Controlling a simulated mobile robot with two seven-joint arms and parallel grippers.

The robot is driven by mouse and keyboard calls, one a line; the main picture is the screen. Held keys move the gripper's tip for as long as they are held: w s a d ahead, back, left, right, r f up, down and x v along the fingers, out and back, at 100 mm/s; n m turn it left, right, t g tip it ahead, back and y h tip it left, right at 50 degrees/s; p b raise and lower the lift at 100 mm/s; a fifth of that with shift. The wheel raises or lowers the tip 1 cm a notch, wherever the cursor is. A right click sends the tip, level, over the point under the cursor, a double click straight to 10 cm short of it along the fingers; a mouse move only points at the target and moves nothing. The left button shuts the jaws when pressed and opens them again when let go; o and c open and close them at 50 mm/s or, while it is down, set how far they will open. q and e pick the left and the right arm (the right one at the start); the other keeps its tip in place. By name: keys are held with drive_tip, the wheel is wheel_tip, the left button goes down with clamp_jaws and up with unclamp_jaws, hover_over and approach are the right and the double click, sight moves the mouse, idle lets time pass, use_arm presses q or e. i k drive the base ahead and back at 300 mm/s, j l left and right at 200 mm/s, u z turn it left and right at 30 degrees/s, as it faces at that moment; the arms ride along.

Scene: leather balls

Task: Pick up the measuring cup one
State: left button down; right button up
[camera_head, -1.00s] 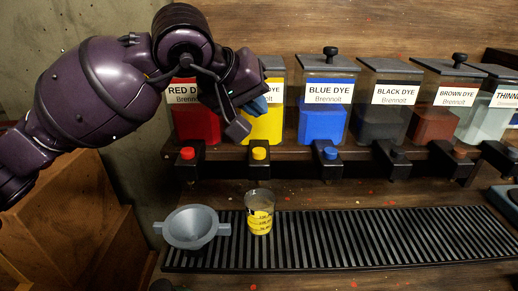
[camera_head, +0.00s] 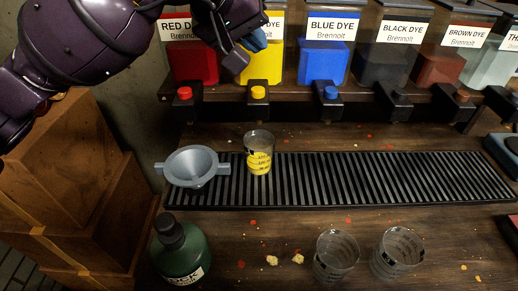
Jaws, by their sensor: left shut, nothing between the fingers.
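A clear measuring cup (camera_head: 259,160) with a yellow lower part and dark markings stands upright on the black slatted drip tray (camera_head: 380,180). Two more clear measuring cups stand on the wooden counter at the front, a left one (camera_head: 335,258) and a right one (camera_head: 397,254); both look empty. I cannot tell by a label which one is cup one. My left gripper (camera_head: 244,50) is shut and empty, in front of the red and yellow dye containers, above and apart from the cup on the tray. My right gripper is not in view.
A grey funnel (camera_head: 193,168) sits at the tray's left end. A dark green bottle (camera_head: 181,255) stands front left. Dye containers such as the blue one (camera_head: 323,60) line the back, with taps jutting forward. Small crumbs (camera_head: 298,259) lie on the counter. The tray's right part is clear.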

sight(259, 144)
drive_tip(key=k+l, duration=0.3)
drive_tip(key=k, duration=0.15)
drive_tip(key=k+l, duration=0.3)
drive_tip(key=k, duration=0.15)
drive_tip(key=k+l, duration=0.3)
drive_tip(key=k, duration=0.2)
